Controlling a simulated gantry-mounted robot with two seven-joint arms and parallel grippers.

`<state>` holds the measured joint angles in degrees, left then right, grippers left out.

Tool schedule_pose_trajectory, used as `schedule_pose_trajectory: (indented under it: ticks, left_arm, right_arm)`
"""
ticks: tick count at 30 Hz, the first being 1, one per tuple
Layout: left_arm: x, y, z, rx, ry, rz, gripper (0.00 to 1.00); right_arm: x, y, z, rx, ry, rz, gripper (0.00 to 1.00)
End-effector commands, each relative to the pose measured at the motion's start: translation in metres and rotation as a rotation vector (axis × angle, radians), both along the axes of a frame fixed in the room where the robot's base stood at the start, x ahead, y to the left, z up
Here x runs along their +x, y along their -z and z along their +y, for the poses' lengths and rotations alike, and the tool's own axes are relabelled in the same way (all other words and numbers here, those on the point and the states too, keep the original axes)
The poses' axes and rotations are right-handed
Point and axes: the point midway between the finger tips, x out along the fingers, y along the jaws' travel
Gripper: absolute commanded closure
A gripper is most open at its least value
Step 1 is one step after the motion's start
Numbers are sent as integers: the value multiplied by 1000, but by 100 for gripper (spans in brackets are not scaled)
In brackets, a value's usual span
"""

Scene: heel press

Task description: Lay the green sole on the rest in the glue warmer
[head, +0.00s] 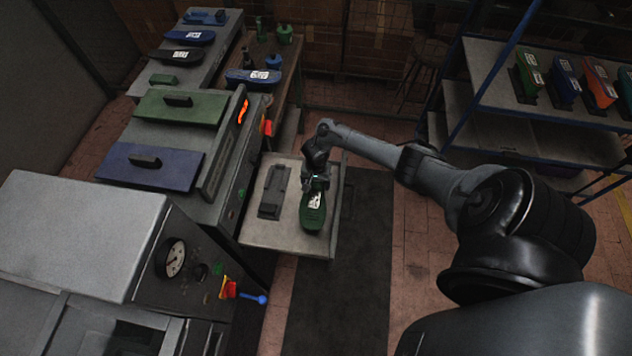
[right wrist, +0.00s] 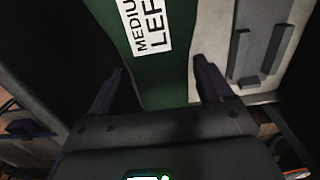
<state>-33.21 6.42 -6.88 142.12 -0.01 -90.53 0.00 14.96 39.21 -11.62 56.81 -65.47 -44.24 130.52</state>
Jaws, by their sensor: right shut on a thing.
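The green sole (head: 313,212), with a white label, is at the right side of a pale shelf (head: 286,233) in the head view. I cannot tell whether it touches the shelf. My right gripper (head: 316,184) is shut on its far end. Two machine lids, one green (head: 181,108) and one blue (head: 150,167), are closed, with black handles. No rest inside a warmer shows under them. My left gripper is out of view.
A dark bracket (head: 273,190) lies on the shelf left of the sole. A machine with a gauge (head: 171,258) and a blue-knobbed lever (head: 254,298) stands in front. A rack (head: 500,70) at the right holds several coloured soles. Dark floor matting lies right of the shelf.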

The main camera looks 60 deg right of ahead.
Motion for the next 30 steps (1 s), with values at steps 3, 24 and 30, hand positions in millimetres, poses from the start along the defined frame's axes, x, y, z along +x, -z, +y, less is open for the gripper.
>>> schedule_pose_trajectory:
  ticks: [3,24,30]
  left_arm:
    - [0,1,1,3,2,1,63]
    - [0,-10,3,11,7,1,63]
    - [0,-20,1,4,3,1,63]
  right_arm:
    - [0,2,0,1,0,0,55]
    - [0,-27,-1,-1,-1,-1,0]
    - [1,-62,0,-1,-1,-1,0]
